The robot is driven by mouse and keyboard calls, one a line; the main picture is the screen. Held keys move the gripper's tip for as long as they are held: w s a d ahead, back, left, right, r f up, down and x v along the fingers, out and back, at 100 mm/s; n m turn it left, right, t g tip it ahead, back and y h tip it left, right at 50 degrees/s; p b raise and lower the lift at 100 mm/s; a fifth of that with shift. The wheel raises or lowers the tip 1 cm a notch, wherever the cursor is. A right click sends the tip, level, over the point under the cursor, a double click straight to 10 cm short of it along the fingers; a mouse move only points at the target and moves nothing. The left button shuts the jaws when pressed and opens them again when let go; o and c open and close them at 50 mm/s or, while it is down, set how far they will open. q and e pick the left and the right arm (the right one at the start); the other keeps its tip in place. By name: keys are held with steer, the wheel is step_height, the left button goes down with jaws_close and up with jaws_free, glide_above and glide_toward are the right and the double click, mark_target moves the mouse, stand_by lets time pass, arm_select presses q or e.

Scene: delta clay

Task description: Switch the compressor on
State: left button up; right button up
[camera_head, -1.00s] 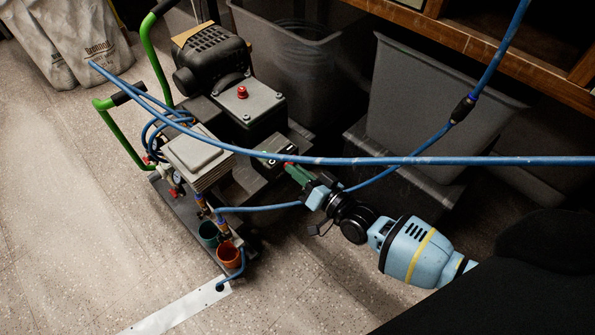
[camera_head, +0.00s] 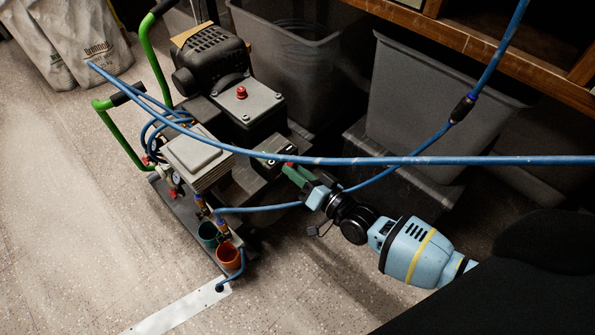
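The compressor (camera_head: 262,108) stands on the floor left of centre, with a black motor, a dark grey box with a red knob (camera_head: 241,93) on top, and green handles. My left gripper is out of view.
A blue hose (camera_head: 430,160) runs across the view above my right arm. Grey bins (camera_head: 425,105) stand behind, under a wooden shelf (camera_head: 490,50). White sacks (camera_head: 75,45) lean at the upper left. Orange (camera_head: 229,256) and teal cups sit at the compressor's front. The left floor is clear.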

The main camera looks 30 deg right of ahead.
steer(key=p+v, duration=0.2)
steer(key=v, duration=0.5)
steer(key=shift+s+d, duration=0.15)
steer(key=shift+s, duration=0.2)
steer(key=shift+r, duration=0.1)
